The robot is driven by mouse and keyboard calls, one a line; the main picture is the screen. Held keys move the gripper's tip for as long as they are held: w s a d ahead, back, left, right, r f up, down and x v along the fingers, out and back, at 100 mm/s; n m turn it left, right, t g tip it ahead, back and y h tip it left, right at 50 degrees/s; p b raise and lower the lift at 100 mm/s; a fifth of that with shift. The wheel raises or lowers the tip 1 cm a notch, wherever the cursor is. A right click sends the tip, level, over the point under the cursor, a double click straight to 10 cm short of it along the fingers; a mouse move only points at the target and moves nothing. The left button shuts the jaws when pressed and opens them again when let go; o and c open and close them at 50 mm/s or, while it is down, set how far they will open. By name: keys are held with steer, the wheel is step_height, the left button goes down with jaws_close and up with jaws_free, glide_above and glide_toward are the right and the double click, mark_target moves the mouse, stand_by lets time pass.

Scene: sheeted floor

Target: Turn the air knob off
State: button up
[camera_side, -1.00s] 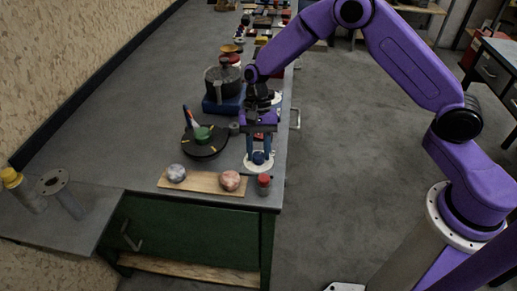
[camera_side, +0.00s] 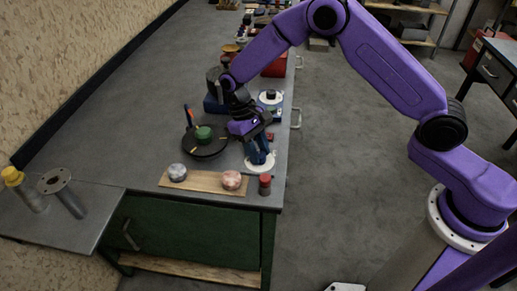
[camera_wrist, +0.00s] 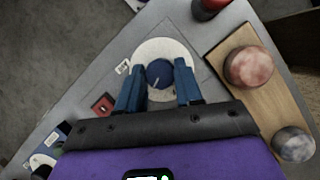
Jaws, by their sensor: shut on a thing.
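A blue round knob (camera_wrist: 159,73) with a pale pointer line sits on a white round plate (camera_wrist: 168,47) in the wrist view. My gripper (camera_wrist: 161,68) has its two blue fingers on either side of this knob, shut on it. In the side view, my gripper (camera_side: 261,157) is tilted, with its fingertips down at the white plate (camera_side: 268,168) near the bench's right edge; the fingers hide the knob there. A small label (camera_wrist: 122,67) lies beside the plate in the wrist view; its writing is too small to read.
A wooden board (camera_side: 205,182) with two mottled round lumps lies in front, with a red-topped cylinder (camera_side: 265,184) beside it. A black round base with a green top (camera_side: 204,134) stands left of my gripper. A second white plate with a dark knob (camera_side: 270,96) lies behind.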

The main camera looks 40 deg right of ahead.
steer(key=n+h, duration=0.1)
steer(key=n, duration=0.2)
steer(key=n+t+h, duration=0.1)
steer(key=n, duration=0.3)
steer(key=shift+s+a+t, duration=0.1)
steer(key=shift+a+t, duration=0.1)
steer(key=shift+t, duration=0.1)
steer(key=n+t, duration=0.1)
steer(key=n, duration=0.2)
steer(key=n+t+h, duration=0.1)
steer(key=n, duration=0.2)
steer(key=shift+s+n, duration=0.15)
steer(key=shift+n, duration=0.25)
steer(key=shift+a, duration=0.1)
steer(key=o, duration=1)
steer(key=shift+o, duration=0.2)
steer(key=shift+r, duration=0.1)
steer(key=s+v, duration=0.1)
steer(key=v, duration=1.6)
steer(key=shift+w+a, duration=0.2)
steer(key=shift+r, duration=0.1)
